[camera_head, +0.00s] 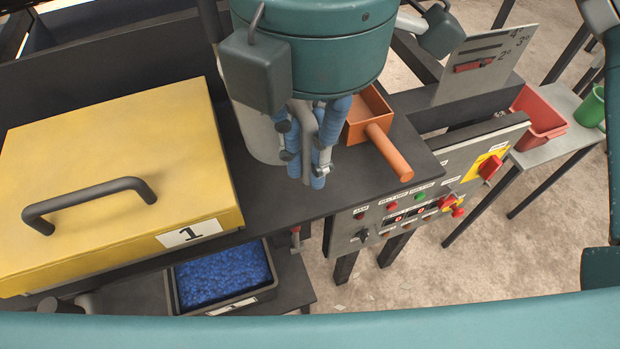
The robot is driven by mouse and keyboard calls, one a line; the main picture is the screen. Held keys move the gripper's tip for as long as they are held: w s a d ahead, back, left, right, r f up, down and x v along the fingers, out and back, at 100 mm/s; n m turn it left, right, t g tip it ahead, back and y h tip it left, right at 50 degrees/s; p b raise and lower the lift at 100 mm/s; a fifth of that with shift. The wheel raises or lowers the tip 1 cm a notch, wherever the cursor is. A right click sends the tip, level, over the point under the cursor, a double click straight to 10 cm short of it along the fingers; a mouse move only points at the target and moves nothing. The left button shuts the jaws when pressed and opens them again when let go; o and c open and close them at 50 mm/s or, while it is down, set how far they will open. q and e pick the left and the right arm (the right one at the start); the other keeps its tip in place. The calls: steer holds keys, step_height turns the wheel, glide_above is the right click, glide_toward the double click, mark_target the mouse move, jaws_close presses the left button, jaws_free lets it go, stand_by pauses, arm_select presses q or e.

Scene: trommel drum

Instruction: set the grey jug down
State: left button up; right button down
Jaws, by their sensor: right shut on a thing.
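The grey jug (262,146) is in the middle of the head view, at the dark bench top (270,205). Most of its body and its rim are hidden by my right wrist and gripper. My right gripper (308,150), with blue-padded fingers, points down and is shut on the jug's grey upright handle. The jug looks about upright. I cannot tell whether its base touches the bench or is slightly above it. My left gripper is not in view.
An orange scoop (390,153) lies close to the right of my gripper. A yellow lid (110,160) marked 1 is at the left. Below is a bin of blue pellets (222,277). A control panel (420,200) and a side table with a red container (540,117) and green mug (592,107) are right.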

mark_target(311, 122)
steer(key=shift+f+p, duration=0.35)
steer(key=shift+f, duration=2.75)
steer(key=c, duration=1.7)
jaws_free()
steer(key=shift+f, duration=0.1)
steer(key=shift+c, duration=0.2)
step_height(311, 122, up, 12)
steer(key=shift+s+r+b, duration=0.1)
steer(key=shift+s+b, duration=0.05)
steer(key=shift+b, duration=0.55)
